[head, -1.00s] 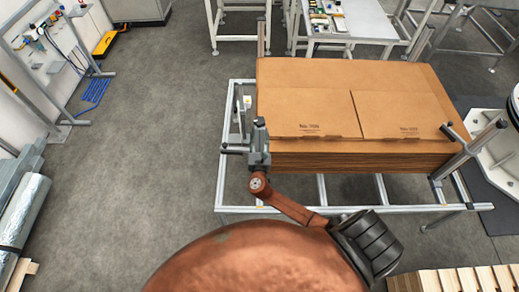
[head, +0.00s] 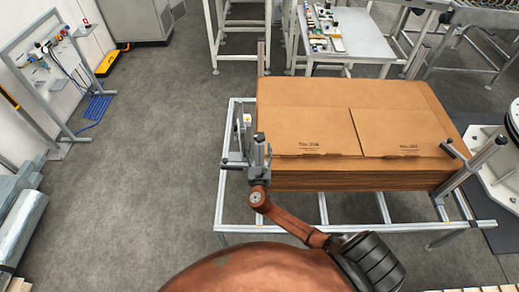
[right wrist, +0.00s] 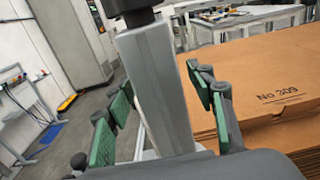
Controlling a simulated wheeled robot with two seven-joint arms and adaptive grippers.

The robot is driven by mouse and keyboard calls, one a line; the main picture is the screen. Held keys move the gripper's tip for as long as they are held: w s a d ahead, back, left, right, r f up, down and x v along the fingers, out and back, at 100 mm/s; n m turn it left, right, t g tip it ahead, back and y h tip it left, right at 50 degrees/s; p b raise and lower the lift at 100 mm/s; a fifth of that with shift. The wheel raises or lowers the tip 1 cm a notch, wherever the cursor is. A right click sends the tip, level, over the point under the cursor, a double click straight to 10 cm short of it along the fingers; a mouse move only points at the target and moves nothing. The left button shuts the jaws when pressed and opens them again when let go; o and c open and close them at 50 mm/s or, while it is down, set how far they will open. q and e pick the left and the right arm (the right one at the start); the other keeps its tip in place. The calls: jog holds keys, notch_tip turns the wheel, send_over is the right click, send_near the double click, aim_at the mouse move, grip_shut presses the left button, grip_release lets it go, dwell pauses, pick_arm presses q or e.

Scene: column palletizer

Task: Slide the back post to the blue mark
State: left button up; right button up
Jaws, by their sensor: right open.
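In the head view a slim grey post (head: 261,58) rises at the far left corner of the cardboard stack (head: 305,100). My right gripper (head: 258,165) is at the stack's near left corner. In the right wrist view, its green-padded fingers (right wrist: 165,115) are apart, on either side of a square grey post (right wrist: 155,85) with a dark top. I cannot tell whether the pads touch it, or whether it is the back post. The stack stands to its right. I see no blue mark on the frame. My left gripper is not in view.
The stack lies on an aluminium frame (head: 345,228). Another post with a clamp (head: 482,160) stands at its near right corner. A table with small parts (head: 360,45) is behind. Blue items (head: 97,107) lie on the floor at left. The grey floor (head: 160,150) between is clear.

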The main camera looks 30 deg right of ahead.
jog(key=shift+s+a+f, duration=0.15)
jog(key=shift+s+a, duration=0.15)
jog(key=shift+s, duration=0.2)
jog(key=v, duration=1.1)
